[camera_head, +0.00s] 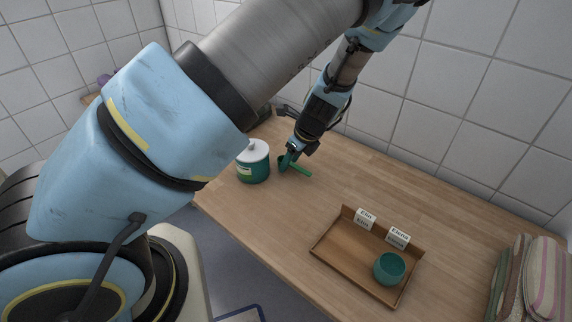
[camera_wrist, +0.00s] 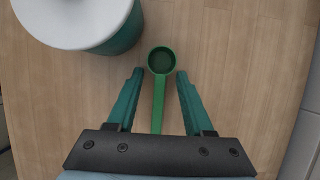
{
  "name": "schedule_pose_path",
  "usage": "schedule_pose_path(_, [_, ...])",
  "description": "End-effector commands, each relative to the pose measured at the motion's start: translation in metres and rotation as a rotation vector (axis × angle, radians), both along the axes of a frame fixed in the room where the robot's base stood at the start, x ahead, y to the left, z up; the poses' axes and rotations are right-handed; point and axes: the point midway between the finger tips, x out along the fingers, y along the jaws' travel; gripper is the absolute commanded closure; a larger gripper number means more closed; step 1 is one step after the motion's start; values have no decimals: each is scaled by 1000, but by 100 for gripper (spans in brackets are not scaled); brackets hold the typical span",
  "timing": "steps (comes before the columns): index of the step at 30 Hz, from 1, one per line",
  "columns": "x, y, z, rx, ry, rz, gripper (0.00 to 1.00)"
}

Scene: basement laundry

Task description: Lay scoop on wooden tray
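The green scoop (camera_wrist: 161,62) lies on the wooden counter, its round bowl beyond my fingertips and its handle running back between them in the wrist view. In the head view part of the scoop (camera_head: 301,172) shows below my gripper (camera_head: 290,160). My gripper (camera_wrist: 158,82) is open, with a teal finger on each side of the handle and a visible gap to both. The wooden tray (camera_head: 338,252) lies on the counter to the right, with a raised back edge. A teal round container (camera_head: 389,268) stands in its right part; the left part is bare.
A teal canister with a white lid (camera_head: 253,163) stands just left of the scoop, also close in the wrist view (camera_wrist: 122,38). Two small label cards (camera_head: 365,218) stand at the tray's back edge. Folded striped cloths (camera_head: 540,280) lie far right. Tiled walls bound the counter behind.

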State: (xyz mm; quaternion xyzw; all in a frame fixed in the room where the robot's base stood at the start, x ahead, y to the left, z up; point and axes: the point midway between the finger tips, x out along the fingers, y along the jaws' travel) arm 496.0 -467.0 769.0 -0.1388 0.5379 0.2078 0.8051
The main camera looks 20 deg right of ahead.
Motion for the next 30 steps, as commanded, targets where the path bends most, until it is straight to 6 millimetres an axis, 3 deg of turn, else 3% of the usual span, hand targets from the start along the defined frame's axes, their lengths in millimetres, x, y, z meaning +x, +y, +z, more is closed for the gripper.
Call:
schedule_pose_path(2, [0,0,0,0,0,0,58])
schedule_pose_path(13, [0,0,0,0,0,0,100])
schedule_pose_path(25, [0,0,1,-1,0,0,100])
schedule_pose_path(30, [0,-1,12,-2,0,-1,100])
